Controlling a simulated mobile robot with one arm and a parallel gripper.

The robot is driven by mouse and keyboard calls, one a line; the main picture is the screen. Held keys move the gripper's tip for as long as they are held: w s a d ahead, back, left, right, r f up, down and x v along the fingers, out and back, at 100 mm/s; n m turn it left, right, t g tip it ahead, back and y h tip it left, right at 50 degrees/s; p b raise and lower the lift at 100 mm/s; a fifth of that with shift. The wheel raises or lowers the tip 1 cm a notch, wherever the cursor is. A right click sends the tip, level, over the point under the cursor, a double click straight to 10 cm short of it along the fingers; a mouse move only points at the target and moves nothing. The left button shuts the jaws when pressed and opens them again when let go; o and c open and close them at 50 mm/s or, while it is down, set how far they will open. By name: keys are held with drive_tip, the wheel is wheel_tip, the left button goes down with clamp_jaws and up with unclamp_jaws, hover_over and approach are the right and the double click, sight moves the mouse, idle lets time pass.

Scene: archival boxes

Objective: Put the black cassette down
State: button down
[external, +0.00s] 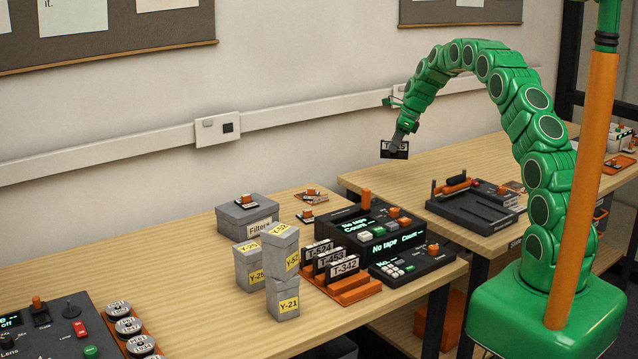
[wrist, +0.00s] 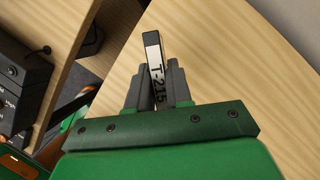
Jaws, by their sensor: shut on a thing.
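The black cassette (external: 394,154) has a white label. The label reads T-215 in the wrist view (wrist: 152,40). My gripper (external: 402,138) is shut on the cassette and holds it in the air near the back of the tables. In the wrist view, the two grey fingers of my gripper (wrist: 157,86) stand on either side of the cassette, with bare wood behind it. How high it hangs above the wood is hard to tell.
An orange rack (external: 356,294) holds several labelled cassettes beside a black tape console (external: 350,222) reading "No tape". Grey boxes (external: 283,300) stand left of it. A dark device (external: 468,208) sits on the right table (external: 400,180). A gap separates the tables.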

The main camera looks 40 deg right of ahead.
drive_tip(key=shift+w+d+f, duration=0.25)
drive_tip(key=shift+w+f, duration=0.8)
drive_tip(key=shift+f, duration=0.1)
drive_tip(key=shift+w+d+f, duration=0.3)
drive_tip(key=shift+w+f, duration=0.8)
drive_tip(key=shift+w+d+f, duration=0.25)
drive_tip(key=shift+w+f, duration=0.8)
drive_tip(key=shift+f, duration=1.6)
drive_tip(key=shift+a+f, duration=0.1)
drive_tip(key=c, duration=1)
unclamp_jaws()
drive_tip(key=shift+c, duration=0.2)
